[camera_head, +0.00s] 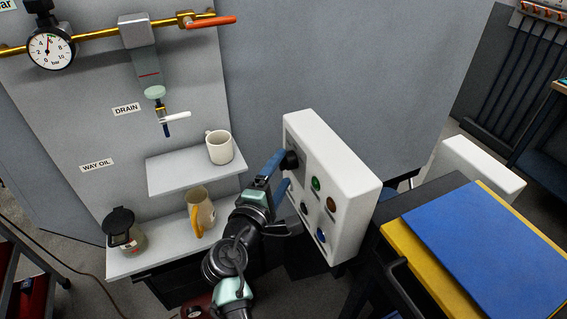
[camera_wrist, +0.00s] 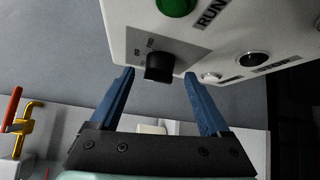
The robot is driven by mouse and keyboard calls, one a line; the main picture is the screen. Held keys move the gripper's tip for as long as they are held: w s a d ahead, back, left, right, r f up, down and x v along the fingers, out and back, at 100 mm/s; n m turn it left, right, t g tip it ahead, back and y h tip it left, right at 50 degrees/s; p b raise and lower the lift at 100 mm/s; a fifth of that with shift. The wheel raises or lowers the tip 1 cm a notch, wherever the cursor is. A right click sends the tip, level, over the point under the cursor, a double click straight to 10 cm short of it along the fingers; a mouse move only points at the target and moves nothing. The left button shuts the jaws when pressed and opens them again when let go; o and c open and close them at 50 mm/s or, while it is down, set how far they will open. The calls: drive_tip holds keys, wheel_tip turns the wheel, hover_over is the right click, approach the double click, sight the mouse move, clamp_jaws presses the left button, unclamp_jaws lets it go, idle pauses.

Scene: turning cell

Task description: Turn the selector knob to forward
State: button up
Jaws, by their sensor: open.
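The black selector knob (camera_wrist: 159,67) sits on a grey plate with small printed position labels on the white control box. Part of the knob also shows in the head view (camera_head: 291,160), beside my blue fingers. I cannot tell its exact position from its marks. My gripper (camera_wrist: 160,78) is open, with one blue finger on each side of the knob and a gap on both sides. In the head view my gripper (camera_head: 279,176) reaches the left face of the white control box (camera_head: 349,183). The fingers do not visibly touch the knob.
A green button (camera_wrist: 176,5) labelled RUN is close to the knob. The box face also has an orange button (camera_head: 331,204) and a blue button (camera_head: 321,235). Shelves to the left hold a white mug (camera_head: 220,147), a jug (camera_head: 202,212) and a lidded jar (camera_head: 124,232).

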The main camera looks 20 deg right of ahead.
drive_tip(key=shift+x, duration=1.05)
drive_tip(key=shift+f, duration=0.1)
clamp_jaws()
